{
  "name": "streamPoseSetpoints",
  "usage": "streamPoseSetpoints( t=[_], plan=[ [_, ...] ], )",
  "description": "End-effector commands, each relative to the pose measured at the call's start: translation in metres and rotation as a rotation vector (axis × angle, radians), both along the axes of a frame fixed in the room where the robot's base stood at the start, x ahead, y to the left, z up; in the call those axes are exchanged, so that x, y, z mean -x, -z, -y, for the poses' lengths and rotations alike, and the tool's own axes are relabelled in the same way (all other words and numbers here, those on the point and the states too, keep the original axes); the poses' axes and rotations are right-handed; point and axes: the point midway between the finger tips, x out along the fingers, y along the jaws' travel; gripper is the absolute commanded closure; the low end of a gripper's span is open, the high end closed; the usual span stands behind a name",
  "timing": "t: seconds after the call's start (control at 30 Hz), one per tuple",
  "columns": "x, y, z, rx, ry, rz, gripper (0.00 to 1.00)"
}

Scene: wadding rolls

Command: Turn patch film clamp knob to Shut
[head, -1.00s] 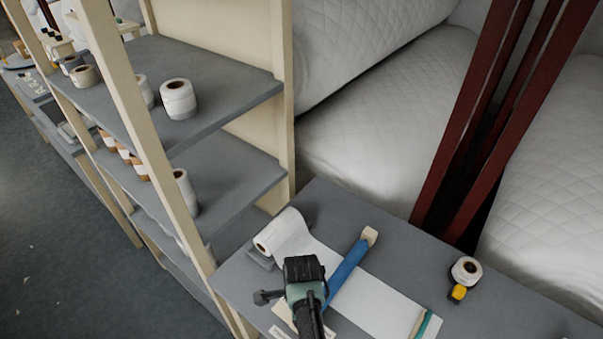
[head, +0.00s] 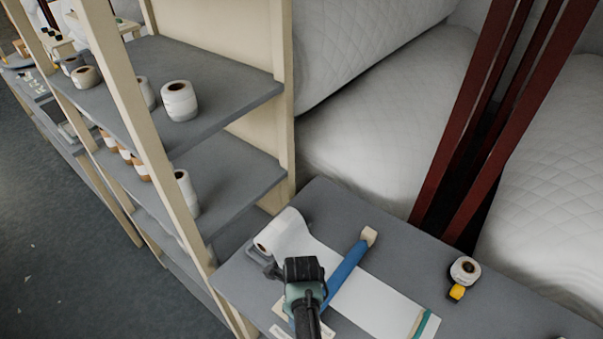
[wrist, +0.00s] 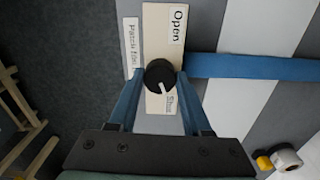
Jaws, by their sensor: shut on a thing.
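The clamp knob (wrist: 159,72) is a round black knob with a white pointer line, on a cream plate (wrist: 155,38). Its pointer is directed down and slightly right in the wrist view, toward the "Shut" label (wrist: 171,104). The "Open" label (wrist: 178,25) is at the plate's other end. My gripper (wrist: 158,80) is shut on the knob, with one blue finger on each side. In the head view my gripper (head: 305,290) hides the knob. The blue clamp bar (head: 348,275) lies across the white film (head: 375,302).
A "Patch film" label (wrist: 131,48) is beside the plate. A white roll (head: 282,235) sits at the bench's left end. A small roll (head: 466,269) and a yellow item (head: 457,292) stand on the right. A shelf (head: 225,95) rises at left. The bench (head: 335,200) is clear at the back.

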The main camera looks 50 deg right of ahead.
Motion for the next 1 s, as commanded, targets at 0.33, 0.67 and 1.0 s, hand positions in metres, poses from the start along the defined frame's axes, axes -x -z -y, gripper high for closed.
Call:
streamPoseSetpoints(
  t=[0.33,0.67,1.0],
  plan=[
    [0.0000,-0.0011,0.0011,0.002,0.041,0.000,1.00],
    [0.0000,-0.0010,0.0010,0.002,0.040,0.000,0.39],
    [0.0001,-0.0003,0.0002,0.000,0.037,0.000,0.21]
  ],
)
